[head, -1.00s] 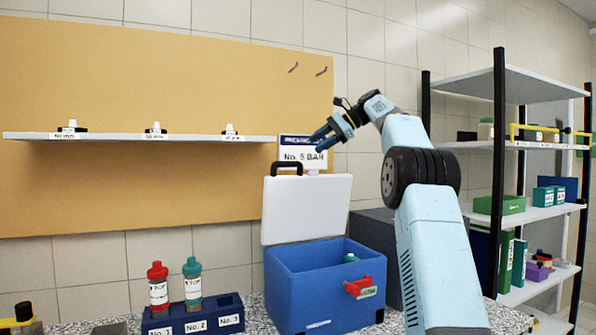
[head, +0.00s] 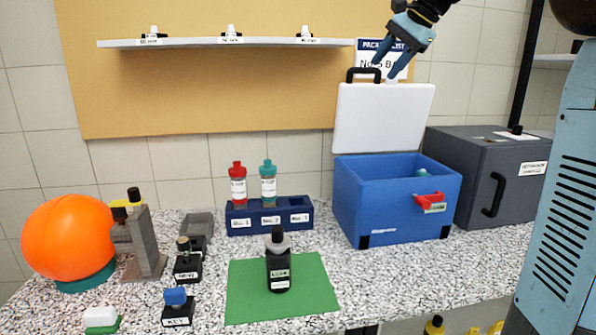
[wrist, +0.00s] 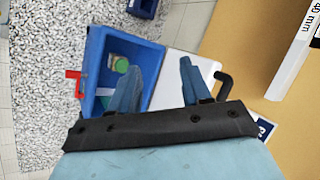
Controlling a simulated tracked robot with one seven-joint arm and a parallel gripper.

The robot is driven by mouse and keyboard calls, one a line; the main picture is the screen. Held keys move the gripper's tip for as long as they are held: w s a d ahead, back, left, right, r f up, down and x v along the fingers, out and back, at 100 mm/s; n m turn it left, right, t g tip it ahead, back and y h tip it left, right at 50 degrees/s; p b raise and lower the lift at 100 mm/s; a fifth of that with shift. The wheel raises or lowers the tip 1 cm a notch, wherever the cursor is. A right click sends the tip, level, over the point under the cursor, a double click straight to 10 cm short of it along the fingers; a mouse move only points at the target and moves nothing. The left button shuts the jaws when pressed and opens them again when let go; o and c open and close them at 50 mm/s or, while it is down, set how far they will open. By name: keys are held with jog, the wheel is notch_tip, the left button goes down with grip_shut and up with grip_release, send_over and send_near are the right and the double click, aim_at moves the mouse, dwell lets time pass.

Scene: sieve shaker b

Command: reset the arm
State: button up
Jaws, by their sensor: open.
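My gripper (head: 396,66) is open and empty, raised in front of the packing-list sign and above the white lid in the head view. In the wrist view my gripper (wrist: 157,85) has its two blue fingers apart, over the blue box and its lid. The blue box (head: 385,212) stands open on the counter, its white lid (head: 382,118) upright at the back with a black handle. A red latch (head: 430,199) is on the box's front. A small green-topped container (wrist: 120,64) lies inside the box.
A dark grey cabinet (head: 487,180) stands right of the box. A blue rack (head: 268,218) holds a red-capped and a teal-capped bottle. A dark bottle (head: 279,262) stands on a green mat (head: 315,290). An orange ball (head: 68,240) is at left. A wall shelf (head: 225,43) runs above.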

jog(key=s+d+f+n+h, duration=0.1)
jog(key=s+f+n, duration=0.3)
jog(key=s+f, duration=0.9)
jog(key=s+d+f+n+h, duration=0.1)
jog(key=s+f+n+h, duration=0.3)
jog(key=s+f, duration=0.8)
jog(key=s+n, duration=0.1)
jog(key=s, duration=0.6)
jog(key=shift+f+t, duration=0.4)
jog(key=shift+o, duration=0.4)
